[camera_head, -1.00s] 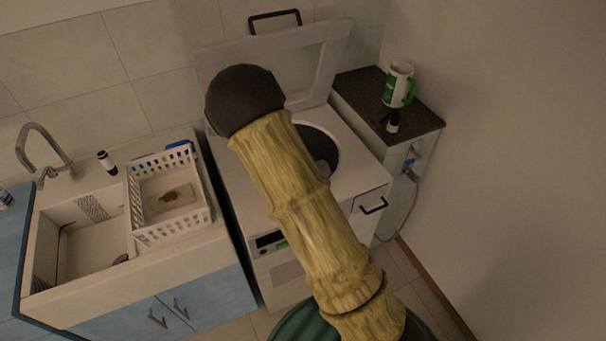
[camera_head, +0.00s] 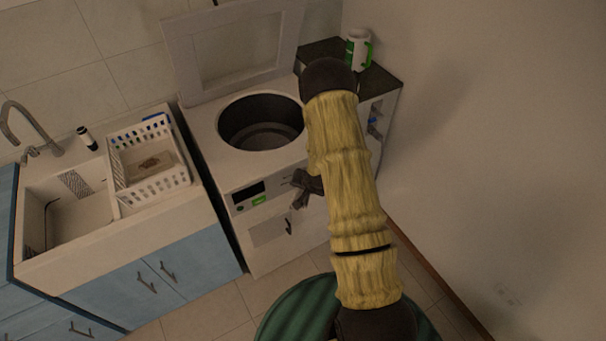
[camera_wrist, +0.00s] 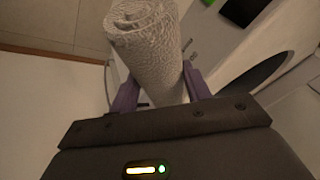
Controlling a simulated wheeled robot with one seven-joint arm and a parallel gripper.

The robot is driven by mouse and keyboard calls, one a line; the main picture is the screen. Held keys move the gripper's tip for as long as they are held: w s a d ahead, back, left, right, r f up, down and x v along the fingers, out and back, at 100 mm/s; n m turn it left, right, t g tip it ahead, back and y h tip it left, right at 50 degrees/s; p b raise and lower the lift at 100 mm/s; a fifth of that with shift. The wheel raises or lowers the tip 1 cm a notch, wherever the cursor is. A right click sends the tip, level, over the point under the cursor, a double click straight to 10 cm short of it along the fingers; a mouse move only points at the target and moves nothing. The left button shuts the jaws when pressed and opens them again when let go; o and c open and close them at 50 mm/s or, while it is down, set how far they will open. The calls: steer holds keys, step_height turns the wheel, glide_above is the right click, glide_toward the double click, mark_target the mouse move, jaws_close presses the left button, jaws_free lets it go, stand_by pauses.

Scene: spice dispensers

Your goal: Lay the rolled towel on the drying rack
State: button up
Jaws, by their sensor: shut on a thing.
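A rolled white towel (camera_wrist: 147,45) with a bumpy texture is held between the purple fingers of my gripper (camera_wrist: 160,92) in the wrist view. In the head view my gripper (camera_head: 304,189) is partly hidden behind my arm, in front of the top-loading machine's front panel. I cannot make out the towel in that view. The drying rack, which looks to be the white slatted basket (camera_head: 158,190), stands on the sink counter to the left, apart from my gripper. It has a brownish patch on its floor.
The top-loading machine (camera_head: 212,150) has its lid (camera_head: 180,55) raised and its round drum open. A sink (camera_head: 85,215) lies left of the rack, with a dark bottle (camera_head: 87,138) behind.

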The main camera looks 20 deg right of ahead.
steer(key=s+a+f+n+y+b, duration=0.1)
steer(key=s+a+f+n+b, duration=0.1)
steer(key=f, duration=0.5)
steer(key=s+a+f+n+g+y+b, duration=0.1)
steer(key=s+a+f+n+b, duration=0.1)
steer(key=s+f+b, duration=0.3)
steer(key=s+a+f+n+y+b, duration=0.1)
steer(key=s+a+f+n+b, duration=0.1)
steer(key=f, duration=0.9)
steer(key=shift+s+a+n+g+b, duration=0.35)
steer(key=shift+s+n+b, duration=0.45)
steer(key=shift+b, duration=0.45)
steer(key=shift+w+f, duration=0.1)
steer(key=shift+w, duration=0.1)
